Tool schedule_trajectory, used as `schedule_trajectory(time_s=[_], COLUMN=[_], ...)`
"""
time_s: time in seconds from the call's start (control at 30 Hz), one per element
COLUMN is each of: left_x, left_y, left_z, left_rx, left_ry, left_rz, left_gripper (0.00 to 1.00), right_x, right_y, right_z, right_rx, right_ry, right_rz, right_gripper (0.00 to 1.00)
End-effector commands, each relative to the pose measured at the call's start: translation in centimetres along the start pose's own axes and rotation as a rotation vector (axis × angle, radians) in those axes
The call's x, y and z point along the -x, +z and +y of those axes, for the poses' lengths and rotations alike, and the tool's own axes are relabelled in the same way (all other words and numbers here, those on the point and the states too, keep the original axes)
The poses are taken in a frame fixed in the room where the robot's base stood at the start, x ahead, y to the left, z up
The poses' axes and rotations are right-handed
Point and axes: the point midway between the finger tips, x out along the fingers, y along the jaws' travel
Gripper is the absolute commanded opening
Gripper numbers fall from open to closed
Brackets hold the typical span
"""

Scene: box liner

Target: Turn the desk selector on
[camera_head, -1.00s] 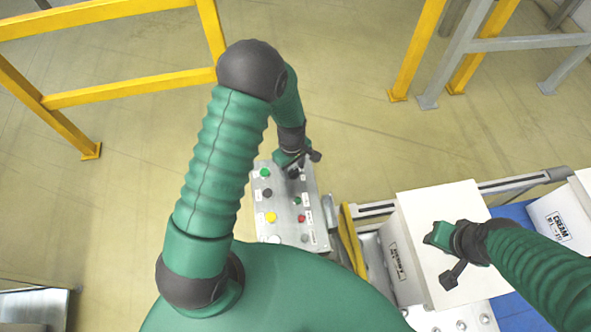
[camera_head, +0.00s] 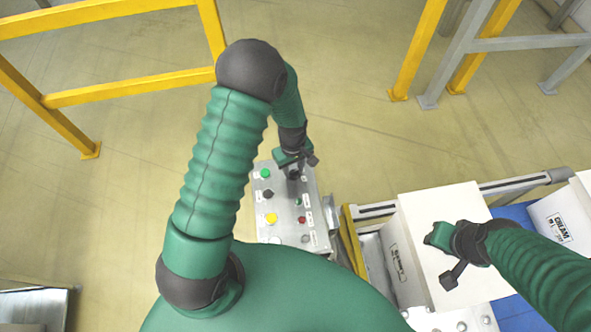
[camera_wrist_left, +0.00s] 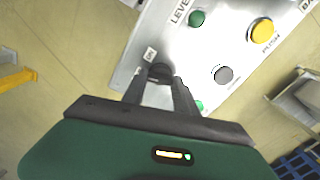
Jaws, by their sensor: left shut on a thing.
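The control panel (camera_head: 284,227) is a grey box with coloured buttons and black knobs, below my left arm in the head view. The desk selector appears to be the black knob (camera_wrist_left: 160,72) by the ON label in the left wrist view. My left gripper (camera_wrist_left: 163,82) is shut on this knob, one finger on each side. In the head view my left gripper (camera_head: 293,170) is over the panel's far right corner and partly hides the knob. My right gripper (camera_head: 446,256) is above a white box; its jaw opening is unclear.
The white box (camera_head: 455,203) and another labelled box (camera_head: 560,223) stand on a conveyor with blue parts (camera_head: 515,213) at right. Yellow rails (camera_head: 130,91) stand at the back left. A yellow post (camera_head: 352,240) is close to the panel's right side.

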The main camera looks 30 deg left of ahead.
Motion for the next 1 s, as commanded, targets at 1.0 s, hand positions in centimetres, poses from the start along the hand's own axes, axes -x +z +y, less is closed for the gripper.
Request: schedule_trajectory(time_s=[1.0], left_x=[0.02], left_y=[0.42], left_z=[-0.17], left_rx=[-0.804], left_ry=[-0.003], left_rz=[-0.010], left_gripper=[0.00], right_x=[-0.15], right_y=[0.03], right_z=[0.00], right_rx=[0.000], right_ry=[0.000], right_rz=[0.000], right_gripper=[0.36])
